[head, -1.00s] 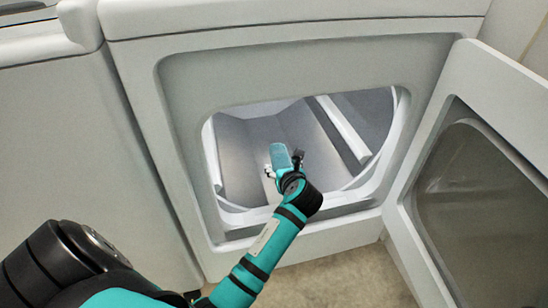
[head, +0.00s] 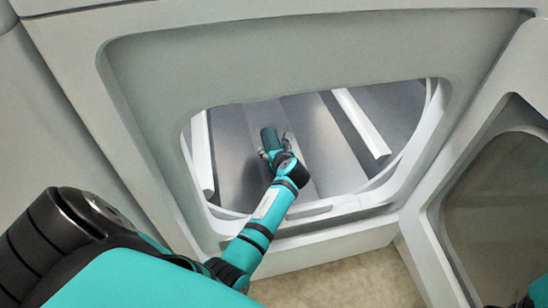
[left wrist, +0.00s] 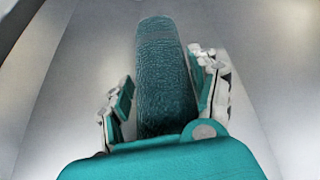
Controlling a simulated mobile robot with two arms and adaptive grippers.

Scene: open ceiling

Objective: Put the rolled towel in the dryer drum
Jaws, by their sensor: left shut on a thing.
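The rolled towel (head: 269,137) is a dark teal roll inside the dryer opening. My left gripper (head: 276,149) is shut on its near end, and the towel points away into the drum. In the left wrist view the towel (left wrist: 166,75) stretches forward between the two fingers of the gripper (left wrist: 166,97). The dryer drum (head: 322,150) is a grey metal hollow with pale raised ribs. My left arm reaches through the opening above its lower rim. Whether the towel touches the drum's surface cannot be told. My right gripper is not seen.
The dryer door (head: 440,225) stands open on the right. The white opening rim (head: 330,206) surrounds my forearm, with free room to the right of the arm. Beige floor (head: 345,280) shows below the dryer front.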

